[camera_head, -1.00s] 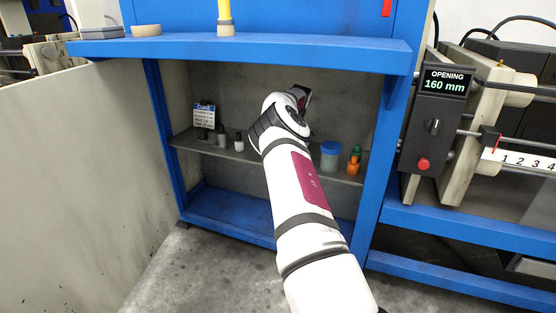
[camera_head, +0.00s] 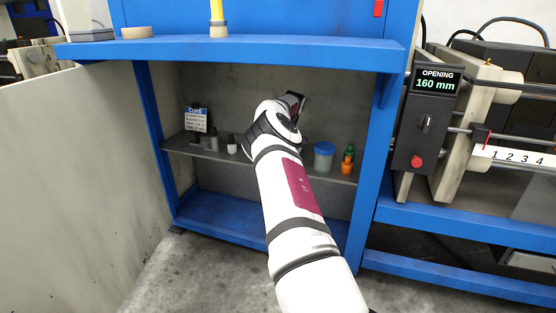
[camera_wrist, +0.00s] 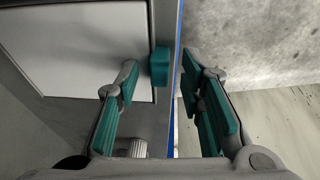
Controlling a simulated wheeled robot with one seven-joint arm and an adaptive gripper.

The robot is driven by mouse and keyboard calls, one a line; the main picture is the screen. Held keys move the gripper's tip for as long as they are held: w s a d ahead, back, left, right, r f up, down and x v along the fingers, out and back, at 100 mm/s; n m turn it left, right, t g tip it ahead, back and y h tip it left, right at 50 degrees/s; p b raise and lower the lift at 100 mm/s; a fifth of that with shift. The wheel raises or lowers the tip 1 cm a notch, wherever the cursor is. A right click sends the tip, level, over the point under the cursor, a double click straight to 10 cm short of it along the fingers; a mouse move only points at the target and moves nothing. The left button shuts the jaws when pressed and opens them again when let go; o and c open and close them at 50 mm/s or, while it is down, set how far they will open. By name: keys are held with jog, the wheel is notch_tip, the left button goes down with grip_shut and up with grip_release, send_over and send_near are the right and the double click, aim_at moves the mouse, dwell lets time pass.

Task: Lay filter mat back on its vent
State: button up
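I cannot pick out the filter mat or its vent with certainty in either view. My gripper shows in the wrist view (camera_wrist: 158,92) with its teal-padded fingers spread apart and nothing clearly held between them. A small teal block (camera_wrist: 159,68) shows between the fingers, beside a blue edge; I cannot tell what it is. A pale flat panel (camera_wrist: 85,45) lies beyond the left finger. In the head view my arm reaches into the blue-framed shelf bay, and its wrist hides the fingertips and part of the shelf.
A blue upper ledge (camera_head: 240,50) overhangs my arm. A press with a control box (camera_head: 425,120) stands right; a pale panel (camera_head: 75,180) stands left.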

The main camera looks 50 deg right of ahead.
jog(key=p+v, duration=0.3)
jog(key=v, duration=0.4)
jog(key=shift+r, duration=0.35)
jog(key=shift+s, duration=0.1)
